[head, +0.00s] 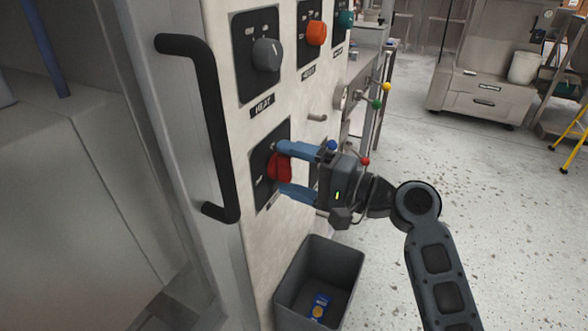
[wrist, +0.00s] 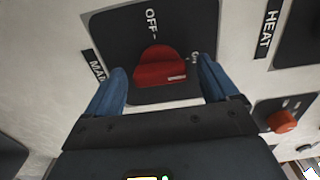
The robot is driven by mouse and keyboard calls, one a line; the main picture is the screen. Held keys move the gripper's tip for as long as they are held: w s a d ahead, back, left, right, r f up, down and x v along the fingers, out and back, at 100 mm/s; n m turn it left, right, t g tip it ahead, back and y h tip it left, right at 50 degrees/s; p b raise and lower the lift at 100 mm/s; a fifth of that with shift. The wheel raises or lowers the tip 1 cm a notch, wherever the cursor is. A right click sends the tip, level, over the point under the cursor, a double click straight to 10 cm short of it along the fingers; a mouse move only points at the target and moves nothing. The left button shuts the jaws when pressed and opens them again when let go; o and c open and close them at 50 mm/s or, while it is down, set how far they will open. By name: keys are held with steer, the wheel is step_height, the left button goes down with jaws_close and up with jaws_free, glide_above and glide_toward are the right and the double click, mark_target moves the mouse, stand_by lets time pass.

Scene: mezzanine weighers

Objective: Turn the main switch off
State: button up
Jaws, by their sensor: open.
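The main switch is a red rotary knob (head: 280,167) on a dark plate (head: 259,160) low on the pale panel. In the wrist view the red knob (wrist: 161,68) sits between my two blue fingers, with the "OFF" mark on its plate (wrist: 190,25). A second mark at the plate's right is partly covered. My gripper (head: 281,169) is open, with one finger above the knob and one below it in the head view. A gap shows between each finger and the knob in the wrist view. The label below the plate is partly hidden.
A grey HEAT knob (head: 267,54), an orange knob (head: 315,32) and a teal knob (head: 346,19) sit higher on the panel. A black handle (head: 211,120) stands out at left. A grey bin (head: 328,278) stands below.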

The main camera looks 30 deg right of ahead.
steer(key=c, duration=1.1)
steer(key=shift+o, duration=0.2)
steer(key=shift+f+n+b, duration=0.15)
steer(key=shift+n+b, duration=0.15)
steer(key=shift+b, duration=0.15)
steer(key=n+b, duration=0.2)
steer(key=b, duration=0.1)
steer(key=shift+f+n, duration=0.15)
steer(key=shift+n, duration=0.25)
steer(key=n+b, duration=1)
steer(key=shift+n+b, duration=0.35)
steer(key=shift+n, duration=0.05)
steer(key=shift+n+b, duration=1.6)
steer(key=shift+n, duration=0.2)
steer(key=shift+r, duration=0.2)
